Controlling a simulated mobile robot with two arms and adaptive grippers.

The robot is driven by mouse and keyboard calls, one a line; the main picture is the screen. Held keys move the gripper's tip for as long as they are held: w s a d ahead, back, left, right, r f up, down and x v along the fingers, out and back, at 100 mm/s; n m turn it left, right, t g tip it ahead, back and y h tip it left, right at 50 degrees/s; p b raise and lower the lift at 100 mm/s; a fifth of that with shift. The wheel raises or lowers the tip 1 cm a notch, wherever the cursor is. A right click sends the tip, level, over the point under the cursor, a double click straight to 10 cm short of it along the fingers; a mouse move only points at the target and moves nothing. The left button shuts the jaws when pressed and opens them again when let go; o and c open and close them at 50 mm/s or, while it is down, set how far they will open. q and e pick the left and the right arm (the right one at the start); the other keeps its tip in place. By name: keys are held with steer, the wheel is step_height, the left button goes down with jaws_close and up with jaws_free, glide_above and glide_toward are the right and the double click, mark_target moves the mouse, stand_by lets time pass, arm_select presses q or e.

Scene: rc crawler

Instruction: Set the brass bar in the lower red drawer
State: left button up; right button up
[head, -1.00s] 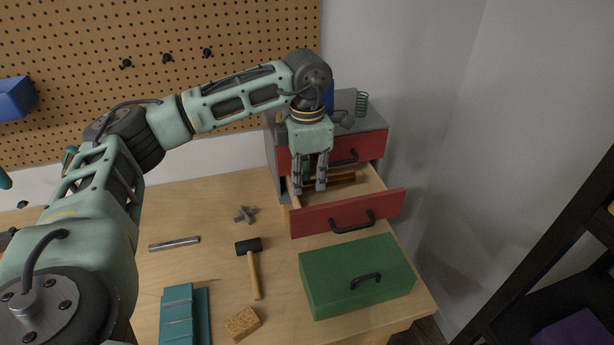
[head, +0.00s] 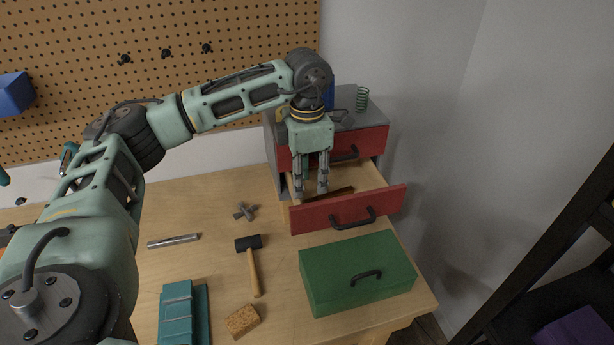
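The lower red drawer (head: 310,220) is pulled out from the grey cabinet. A brownish bar (head: 338,193), apparently the brass bar, lies inside it towards the front, partly hidden by a finger and the drawer front. My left gripper (head: 311,190) points down into the drawer, its two fingers spread apart, at the left end of the bar. I cannot tell whether a finger still touches the bar. My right gripper is not in view.
The upper red drawer (head: 372,142) is shut behind my gripper. A green box (head: 335,285) stands before the open drawer. A mallet (head: 253,265), a grey rod (head: 173,241), a grey cross-shaped part (head: 244,211), a sponge-like block (head: 242,321) and a teal case (head: 177,315) lie on the bench.

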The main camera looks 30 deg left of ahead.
arm_select(q)
steer(key=shift+r+p, duration=0.45)
steer(key=shift+r, duration=0.25)
step_height(320, 180, up, 12)
steer(key=b, duration=0.3)
steer(key=shift+f, duration=0.15)
stand_by(0.5)
